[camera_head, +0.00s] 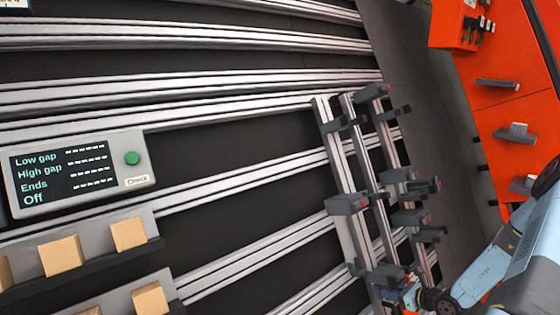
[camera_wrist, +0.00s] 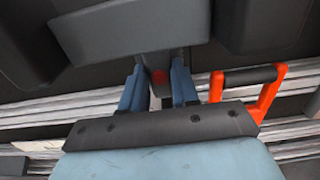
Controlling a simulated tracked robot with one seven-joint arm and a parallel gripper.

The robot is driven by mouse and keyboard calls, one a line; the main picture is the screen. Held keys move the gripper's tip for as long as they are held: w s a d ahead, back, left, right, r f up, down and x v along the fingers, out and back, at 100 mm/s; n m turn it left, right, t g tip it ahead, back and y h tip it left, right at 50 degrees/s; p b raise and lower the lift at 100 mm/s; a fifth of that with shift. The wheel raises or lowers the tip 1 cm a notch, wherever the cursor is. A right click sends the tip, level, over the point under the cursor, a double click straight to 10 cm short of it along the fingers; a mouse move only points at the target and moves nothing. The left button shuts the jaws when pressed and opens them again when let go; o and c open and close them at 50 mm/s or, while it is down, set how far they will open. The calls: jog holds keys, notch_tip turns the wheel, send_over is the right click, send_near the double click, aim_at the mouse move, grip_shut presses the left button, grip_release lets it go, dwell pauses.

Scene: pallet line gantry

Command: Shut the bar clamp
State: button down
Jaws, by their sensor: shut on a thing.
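Several dark grey clamp blocks, each with a small red mark, sit on upright aluminium bars (camera_head: 345,185) in the head view. I cannot tell for sure which of them is the bar clamp of the task. My gripper (camera_head: 408,292) is at the lowest clamp block (camera_head: 385,274), at the bottom right of the head view. In the wrist view, the two blue fingers of my gripper (camera_wrist: 157,88) are on either side of a dark grey clamp part (camera_wrist: 158,60) with a red mark, and shut on it. My wrist hides the lower side of it.
A panel (camera_head: 75,172) reads Low gap, High gap, Ends and Off, with a green button (camera_head: 132,158). Wooden blocks (camera_head: 128,234) stand at lower left. An orange bench (camera_head: 510,110) with grey parts is at right. An orange handle (camera_wrist: 265,90) is close right of my fingers.

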dwell(0.3)
jog(key=m, duration=0.4)
jog(key=shift+m, duration=0.4)
jog(key=m, duration=0.3)
jog(key=shift+m, duration=0.3)
jog(key=shift+m, duration=0.6)
jog(key=m, duration=0.5)
jog(key=shift+m, duration=0.6)
